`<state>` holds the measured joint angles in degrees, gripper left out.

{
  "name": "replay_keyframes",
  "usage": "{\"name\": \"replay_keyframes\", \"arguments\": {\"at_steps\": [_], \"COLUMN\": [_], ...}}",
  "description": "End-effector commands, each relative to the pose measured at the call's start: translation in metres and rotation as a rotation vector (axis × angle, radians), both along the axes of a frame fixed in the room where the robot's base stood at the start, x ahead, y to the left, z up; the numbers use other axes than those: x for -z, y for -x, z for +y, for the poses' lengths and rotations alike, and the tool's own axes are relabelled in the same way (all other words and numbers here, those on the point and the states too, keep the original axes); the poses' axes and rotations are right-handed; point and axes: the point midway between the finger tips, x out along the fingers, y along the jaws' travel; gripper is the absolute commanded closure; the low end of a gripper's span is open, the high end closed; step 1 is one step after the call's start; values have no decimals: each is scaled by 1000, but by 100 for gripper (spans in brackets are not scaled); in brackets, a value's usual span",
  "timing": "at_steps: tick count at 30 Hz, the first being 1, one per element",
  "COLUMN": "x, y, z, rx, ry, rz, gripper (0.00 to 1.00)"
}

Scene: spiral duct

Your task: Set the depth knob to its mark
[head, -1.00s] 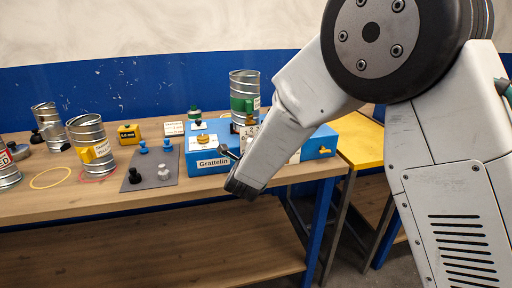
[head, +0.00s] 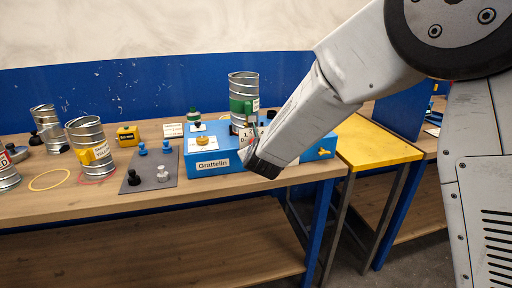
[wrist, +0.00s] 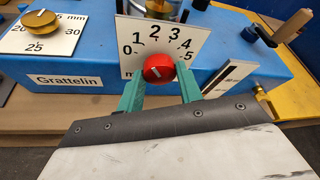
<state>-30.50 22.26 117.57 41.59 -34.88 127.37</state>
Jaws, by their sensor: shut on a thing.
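The depth knob is a small red knob (wrist: 159,68) with a pale line on its face, in front of an upright white dial plate (wrist: 165,42) numbered 0 to 5. The line's exact reading is hard to tell. The plate stands on the front of the blue "Grattelin" machine (wrist: 70,60), also seen in the head view (head: 231,183). In the wrist view, my gripper (wrist: 161,82) has its teal fingers at either side of the red knob, shut on it. In the head view my arm hides the knob and fingertips.
A brass knob (wrist: 40,22) on a dial sits left on the machine. A white slotted scale (wrist: 230,77) stands close right of my fingers. In the head view, a spiral duct (head: 243,88) rises behind, and a grey mat (head: 152,174) with small knobs lies left.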

Motion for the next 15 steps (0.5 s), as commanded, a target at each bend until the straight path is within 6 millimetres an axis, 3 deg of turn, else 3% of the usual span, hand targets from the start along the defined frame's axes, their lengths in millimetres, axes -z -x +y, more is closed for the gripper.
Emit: {"name": "replay_keyframes", "arguments": {"at_steps": [15], "x": [1], "y": [0], "z": [-3], "rx": [2], "ry": [-291], "rz": [87], "gripper": [87]}}
